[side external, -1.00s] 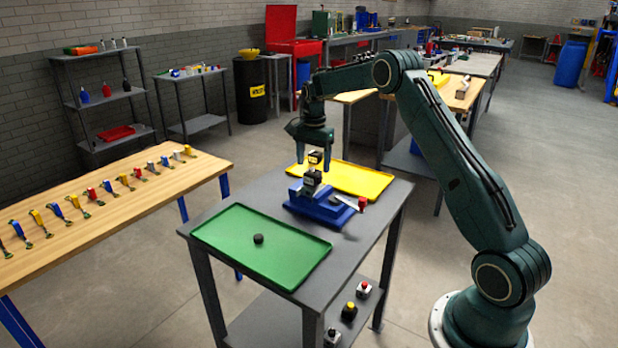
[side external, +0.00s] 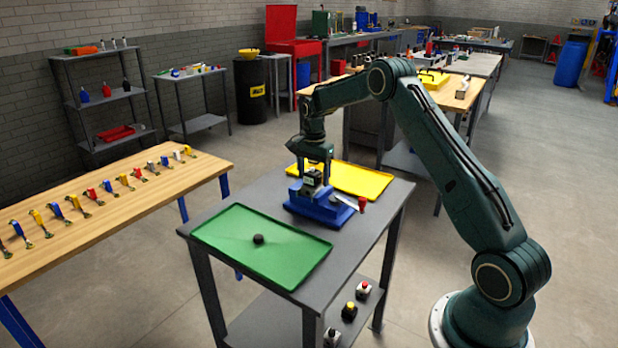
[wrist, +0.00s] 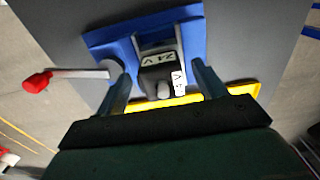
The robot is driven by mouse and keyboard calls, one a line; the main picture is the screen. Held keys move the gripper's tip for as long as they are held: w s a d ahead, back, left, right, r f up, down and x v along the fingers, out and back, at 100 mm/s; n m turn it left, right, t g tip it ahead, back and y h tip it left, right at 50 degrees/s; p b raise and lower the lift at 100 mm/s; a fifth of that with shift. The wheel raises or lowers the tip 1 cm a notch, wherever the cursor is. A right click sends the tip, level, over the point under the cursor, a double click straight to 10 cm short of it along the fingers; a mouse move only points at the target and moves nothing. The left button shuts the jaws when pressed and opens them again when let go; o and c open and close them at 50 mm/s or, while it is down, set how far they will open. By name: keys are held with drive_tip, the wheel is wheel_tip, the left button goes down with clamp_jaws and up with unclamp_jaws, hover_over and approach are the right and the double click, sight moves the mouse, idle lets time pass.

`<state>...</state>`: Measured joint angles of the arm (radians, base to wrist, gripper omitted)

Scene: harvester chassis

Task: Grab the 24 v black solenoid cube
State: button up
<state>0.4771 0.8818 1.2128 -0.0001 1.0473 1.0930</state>
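In the side view the cube (side external: 312,179) is small and partly hidden by my gripper, above the vise (side external: 318,210). My gripper (side external: 314,180) points down over it. In the wrist view the two fingers (wrist: 158,72) stand apart on either side of the cube, with visible gaps. How far down they reach beside it is unclear.
A yellow tray (side external: 360,182) lies behind the vise and a green tray (side external: 285,262) with a small black disc (side external: 258,239) in front. The vise handle has a red grip (side external: 362,203) sticking out right. A wooden bench (side external: 110,205) with several small parts stands left.

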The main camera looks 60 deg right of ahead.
drive_tip(key=c, duration=1.1)
drive_tip(key=shift+r, duration=0.1)
wheel_tip(320, 180, up, 20)
drive_tip(key=shift+f, duration=0.1)
idle(0.5)
